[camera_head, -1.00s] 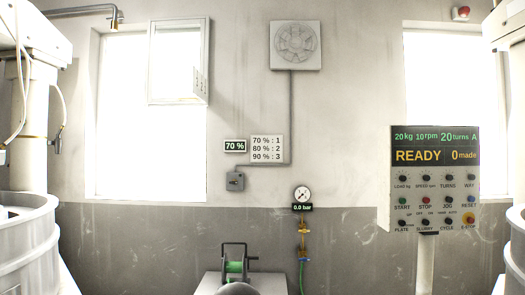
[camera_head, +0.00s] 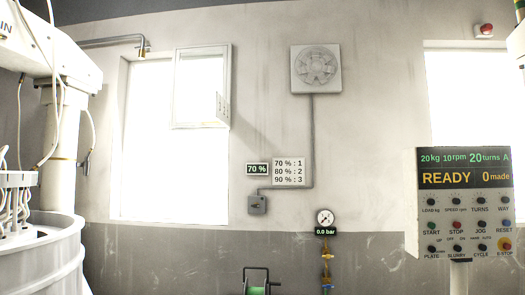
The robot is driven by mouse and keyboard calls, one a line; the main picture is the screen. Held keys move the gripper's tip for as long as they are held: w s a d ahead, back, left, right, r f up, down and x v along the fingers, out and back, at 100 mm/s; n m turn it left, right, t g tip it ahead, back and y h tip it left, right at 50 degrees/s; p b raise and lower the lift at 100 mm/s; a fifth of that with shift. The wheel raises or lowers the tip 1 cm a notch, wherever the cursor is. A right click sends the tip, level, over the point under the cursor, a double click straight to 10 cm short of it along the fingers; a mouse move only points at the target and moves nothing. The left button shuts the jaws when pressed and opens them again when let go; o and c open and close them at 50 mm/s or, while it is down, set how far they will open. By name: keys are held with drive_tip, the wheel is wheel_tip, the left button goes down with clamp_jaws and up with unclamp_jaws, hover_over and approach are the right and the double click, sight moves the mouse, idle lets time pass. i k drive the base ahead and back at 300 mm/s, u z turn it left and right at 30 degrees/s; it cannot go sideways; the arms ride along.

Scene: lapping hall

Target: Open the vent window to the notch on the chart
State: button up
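The vent window (camera_head: 176,88) is a small pale-framed pane at the upper right of the bright left window. Its lower right edge stands slightly out from the wall, beside a small marked strip (camera_head: 222,106) whose notches are too small to read. The chart (camera_head: 289,171) on the wall reads 70 % : 1, 80 % : 2, 90 % : 3. A small display (camera_head: 257,169) left of it reads 70 %. My gripper is not in view.
A wall fan (camera_head: 316,69) hangs above a switch box (camera_head: 257,205). A control panel (camera_head: 464,205) reading READY stands at right. A large white machine (camera_head: 45,245) fills the left. A gauge (camera_head: 325,218) reads 0.0 bar. A green reel (camera_head: 257,289) shows at the bottom edge.

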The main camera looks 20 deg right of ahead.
sight(175, 124)
drive_tip(key=z, duration=0.2)
drive_tip(key=i, duration=1)
drive_tip(key=z, duration=0.5)
drive_tip(key=i, duration=1.65)
drive_tip(key=u, duration=0.35)
drive_tip(key=i, duration=2)
drive_tip(key=u, duration=0.45)
